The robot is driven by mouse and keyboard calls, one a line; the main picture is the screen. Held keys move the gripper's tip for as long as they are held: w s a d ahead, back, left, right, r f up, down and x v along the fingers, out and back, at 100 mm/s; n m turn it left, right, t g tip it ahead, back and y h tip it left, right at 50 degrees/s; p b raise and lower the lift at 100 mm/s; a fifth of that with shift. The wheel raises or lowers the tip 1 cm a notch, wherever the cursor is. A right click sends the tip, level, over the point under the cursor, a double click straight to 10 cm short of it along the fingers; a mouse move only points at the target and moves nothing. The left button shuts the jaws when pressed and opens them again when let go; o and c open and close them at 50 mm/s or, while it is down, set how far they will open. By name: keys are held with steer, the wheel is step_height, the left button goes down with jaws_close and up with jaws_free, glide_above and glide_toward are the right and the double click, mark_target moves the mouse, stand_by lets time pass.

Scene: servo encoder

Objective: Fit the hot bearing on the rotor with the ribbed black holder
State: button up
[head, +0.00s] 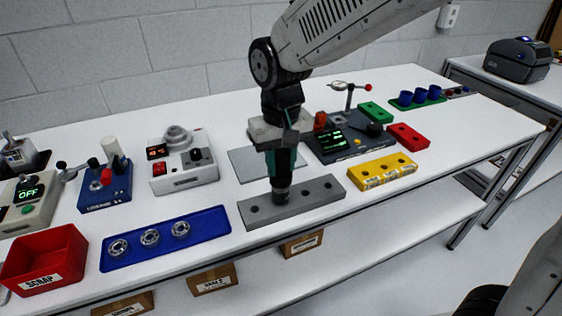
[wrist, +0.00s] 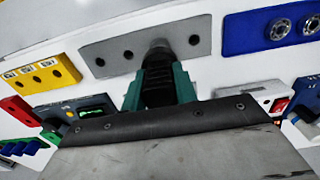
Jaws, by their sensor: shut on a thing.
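My gripper (head: 280,172) points straight down over the long grey block with holes (head: 325,188). Its teal fingers are shut on a dark, ribbed-looking piece, which I take for the black holder (head: 281,196); its lower end is at the block, and whether it sits in a hole I cannot tell. The holder also shows between the fingers in the wrist view (wrist: 160,72). Several silver bearings, one of them here (head: 150,237), lie on the blue tray (head: 215,229). Which bearing is hot, and which part is the rotor, I cannot tell.
A white device with a red switch (head: 184,165), a blue fixture (head: 107,188) and a device reading OFF (head: 28,195) stand left. A red SCRAP bin (head: 42,262) is front left. A yellow block (head: 382,172), dark fixture (head: 350,140) and red block (head: 408,136) stand right.

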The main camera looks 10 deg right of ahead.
steer(key=shift+r, duration=0.1)
steer(key=shift+r, duration=3.15)
steer(key=shift+s, duration=0.1)
